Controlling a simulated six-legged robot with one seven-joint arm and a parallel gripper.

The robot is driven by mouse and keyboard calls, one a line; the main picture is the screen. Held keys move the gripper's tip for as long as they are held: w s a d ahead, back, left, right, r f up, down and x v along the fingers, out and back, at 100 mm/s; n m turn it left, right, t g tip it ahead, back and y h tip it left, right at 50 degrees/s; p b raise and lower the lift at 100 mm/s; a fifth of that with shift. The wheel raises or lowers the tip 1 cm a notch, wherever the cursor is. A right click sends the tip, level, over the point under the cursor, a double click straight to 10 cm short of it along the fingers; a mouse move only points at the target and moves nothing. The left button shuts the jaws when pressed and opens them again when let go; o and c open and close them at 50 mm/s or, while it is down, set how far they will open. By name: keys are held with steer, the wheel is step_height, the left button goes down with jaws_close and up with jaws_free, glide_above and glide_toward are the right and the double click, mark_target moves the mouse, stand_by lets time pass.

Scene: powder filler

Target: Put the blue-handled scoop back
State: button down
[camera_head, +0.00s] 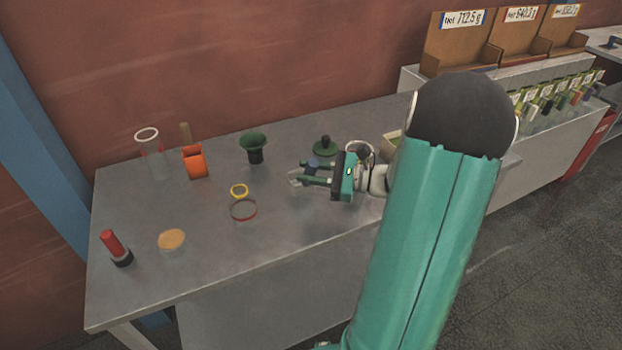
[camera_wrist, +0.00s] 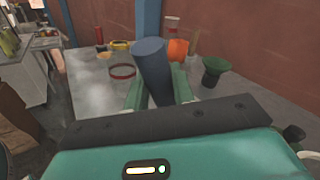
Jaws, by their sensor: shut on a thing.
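The blue-handled scoop shows its blue-grey handle (camera_wrist: 152,68) rising between my fingers in the wrist view. My gripper (camera_head: 310,173) is shut on this handle and is held above the middle right of the grey table (camera_head: 200,275). In the head view only a small blue part (camera_head: 314,163) of the handle shows at the fingers. A pale, clear piece (camera_head: 294,179) shows at the fingertips; it may be the scoop's bowl, but I cannot tell. The rest of the scoop is hidden by my gripper.
A dark green lid (camera_head: 325,149) is behind my gripper. Labelled brown bins (camera_head: 460,48) stand right. The table's front is clear.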

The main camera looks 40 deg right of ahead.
steer(key=shift+f, duration=1.25)
steer(key=c, duration=1.2)
jaws_free()
steer(key=shift+r, duration=0.2)
steer(key=v, duration=1.2)
